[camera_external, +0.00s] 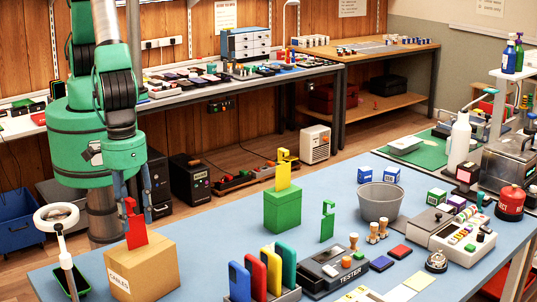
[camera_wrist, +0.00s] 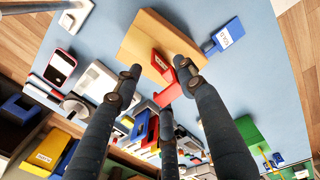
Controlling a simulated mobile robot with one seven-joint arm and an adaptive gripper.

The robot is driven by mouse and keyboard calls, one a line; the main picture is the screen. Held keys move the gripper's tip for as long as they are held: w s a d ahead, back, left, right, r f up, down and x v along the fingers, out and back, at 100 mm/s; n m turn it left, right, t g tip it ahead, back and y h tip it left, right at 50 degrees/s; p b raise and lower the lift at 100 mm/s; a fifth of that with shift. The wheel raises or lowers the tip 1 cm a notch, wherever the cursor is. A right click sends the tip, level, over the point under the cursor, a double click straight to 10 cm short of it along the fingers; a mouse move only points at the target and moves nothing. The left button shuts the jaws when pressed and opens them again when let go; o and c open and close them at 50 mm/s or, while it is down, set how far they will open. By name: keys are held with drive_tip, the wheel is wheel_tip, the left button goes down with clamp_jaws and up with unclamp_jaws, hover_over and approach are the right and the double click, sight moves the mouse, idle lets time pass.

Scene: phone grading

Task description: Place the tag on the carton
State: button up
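A red tag (camera_external: 136,234) stands upright on the top of the brown carton (camera_external: 155,270), which is marked CABLES. In the wrist view the red tag (camera_wrist: 168,92) shows between my fingers, with the carton (camera_wrist: 148,38) behind it. My gripper (camera_external: 134,205) is just above the carton, its fingers spread around the tag's upper part. In the wrist view my gripper (camera_wrist: 160,88) has its fingertips apart, with gaps beside the tag. The tag's lower edge on the carton is partly hidden.
A green box (camera_external: 283,211) bears a yellow tag (camera_external: 284,172). A green tag (camera_external: 327,222) stands on the blue table. A holder with several coloured cases (camera_external: 264,270), a tester (camera_external: 335,268) and a grey bin (camera_external: 380,202) are to the right. A ring lamp (camera_external: 57,216) stands left of the carton.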

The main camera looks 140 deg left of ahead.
drive_tip(key=r, duration=1.2)
drive_tip(key=shift+s, duration=0.3)
idle(0.3)
drive_tip(key=shift+a+r, duration=0.1)
drive_tip(key=shift+r, duration=0.05)
drive_tip(key=s+a+r+m+t+b, duration=0.1)
drive_tip(key=s+a+r+m+b, duration=0.1)
drive_tip(key=s+a+r+m, duration=0.4)
drive_tip(key=s+a+r+m+t+b, duration=0.1)
drive_tip(key=s+a+r+m+b, duration=0.3)
drive_tip(key=s+r, duration=0.7)
drive_tip(key=s+a+m+t+b, duration=0.1)
drive_tip(key=s+a+m, duration=0.3)
drive_tip(key=s, duration=0.7)
drive_tip(key=s+a+m+t+b, duration=0.2)
drive_tip(key=s+a+m, duration=0.2)
drive_tip(key=s, duration=0.8)
drive_tip(key=shift+s+f, duration=0.2)
drive_tip(key=shift+f, duration=0.2)
drive_tip(key=shift+o, duration=0.4)
